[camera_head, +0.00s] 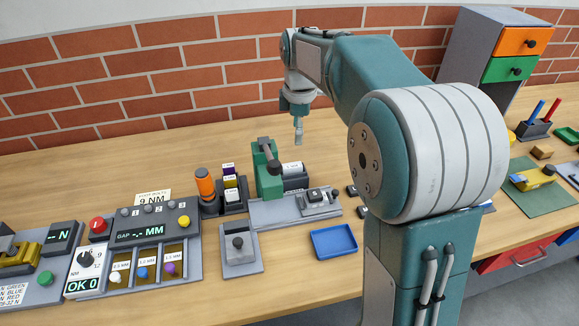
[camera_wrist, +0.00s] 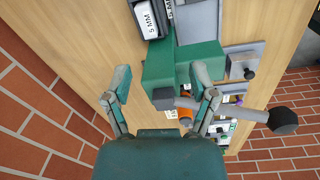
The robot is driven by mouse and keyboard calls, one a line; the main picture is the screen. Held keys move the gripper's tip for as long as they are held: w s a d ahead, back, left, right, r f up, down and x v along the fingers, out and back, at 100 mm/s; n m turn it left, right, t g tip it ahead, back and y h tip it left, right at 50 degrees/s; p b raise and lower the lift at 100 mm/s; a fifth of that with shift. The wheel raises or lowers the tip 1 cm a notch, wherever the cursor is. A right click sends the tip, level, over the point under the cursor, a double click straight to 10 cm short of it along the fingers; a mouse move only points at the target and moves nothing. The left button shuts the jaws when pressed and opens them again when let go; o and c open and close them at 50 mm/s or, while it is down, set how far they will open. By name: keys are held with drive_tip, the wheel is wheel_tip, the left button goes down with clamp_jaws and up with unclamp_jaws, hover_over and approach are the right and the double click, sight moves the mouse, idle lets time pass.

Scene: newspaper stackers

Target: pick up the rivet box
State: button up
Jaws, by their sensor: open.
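A dark box with a white label, likely the rivet box (camera_head: 293,172), sits just right of the green lever press (camera_head: 267,175) in the head view. In the wrist view a dark box with a white "5 MM" label (camera_wrist: 150,22) shows at the top, partly cut off by the frame edge. I cannot tell for sure which labelled box is the rivet box. My gripper (camera_head: 298,138) is in the air above and behind the press. In the wrist view my gripper (camera_wrist: 161,82) has its fingers wide apart, with the green press body (camera_wrist: 170,68) below and between them.
The press lever (camera_wrist: 255,115) with its black knob sticks out to the right in the wrist view. An orange-handled tool (camera_head: 205,184) and small labelled boxes (camera_head: 231,190) stand left of the press. A blue tray (camera_head: 334,241) lies in front. A brick wall (camera_head: 130,75) stands behind.

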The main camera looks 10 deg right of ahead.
drive_tip(key=w+f+n, duration=0.2)
drive_tip(key=w+f, duration=0.1)
hover_over(293, 164)
drive_tip(key=shift+g, duration=0.3)
wheel_tip(293, 164, down, 4)
drive_tip(key=shift+a+f, duration=0.1)
drive_tip(key=shift+f, duration=3.25)
clamp_jaws()
